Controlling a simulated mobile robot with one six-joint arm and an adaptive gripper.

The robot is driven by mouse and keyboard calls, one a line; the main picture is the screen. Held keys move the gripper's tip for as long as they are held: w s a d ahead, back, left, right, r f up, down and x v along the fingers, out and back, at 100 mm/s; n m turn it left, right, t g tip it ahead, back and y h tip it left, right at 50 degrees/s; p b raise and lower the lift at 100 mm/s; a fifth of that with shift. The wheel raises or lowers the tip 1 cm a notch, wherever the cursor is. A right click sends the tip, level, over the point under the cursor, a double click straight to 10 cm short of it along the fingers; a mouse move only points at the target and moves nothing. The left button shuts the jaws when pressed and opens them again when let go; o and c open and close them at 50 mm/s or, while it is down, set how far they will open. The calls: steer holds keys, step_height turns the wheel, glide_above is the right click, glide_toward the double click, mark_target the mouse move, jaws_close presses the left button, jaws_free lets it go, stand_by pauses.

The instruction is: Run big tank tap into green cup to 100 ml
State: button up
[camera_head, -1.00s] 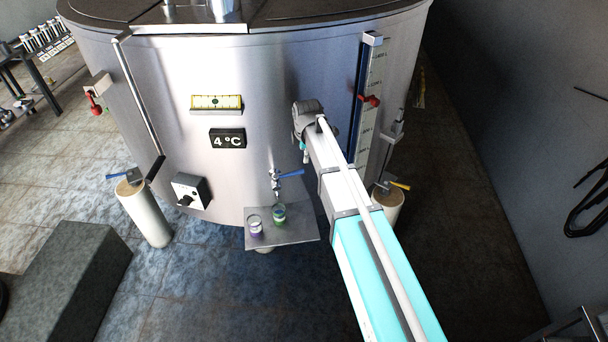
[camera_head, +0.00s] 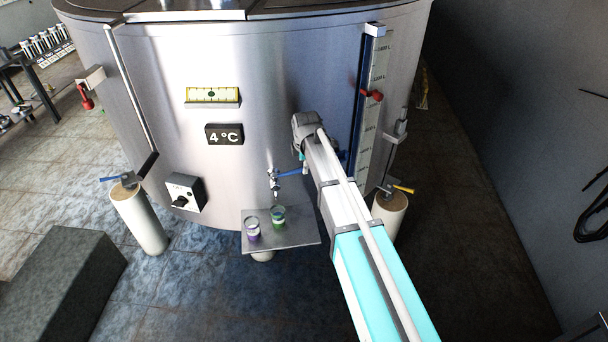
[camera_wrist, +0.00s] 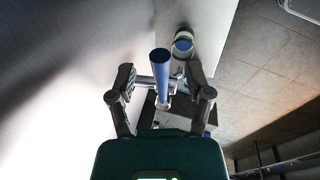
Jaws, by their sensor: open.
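The big steel tank (camera_head: 235,70) has a small tap (camera_head: 274,182) low on its front, with a blue lever (camera_head: 292,172) pointing right. The green cup (camera_head: 278,217) stands upright on a small grey shelf (camera_head: 300,233), roughly below the tap; its fill level is too small to read. My gripper (camera_wrist: 162,88) is open in the wrist view, its fingers on either side of the blue lever (camera_wrist: 161,62). I cannot tell whether they touch it. A cup (camera_wrist: 183,42) shows beyond the lever.
A purple cup (camera_head: 252,230) stands left of the green cup on the shelf. A control box with a knob (camera_head: 184,193) is on the tank at left. Posts with valves (camera_head: 140,220) (camera_head: 390,210) stand at both sides, and a dark block (camera_head: 65,270) at front left.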

steer(key=shift+w+f+b, duration=0.15)
steer(key=shift+f+b, duration=0.55)
steer(key=shift+f, duration=0.15)
steer(key=shift+w+f+b, duration=0.15)
steer(key=shift+f+b, duration=0.5)
steer(key=shift+f, duration=0.15)
jaws_close()
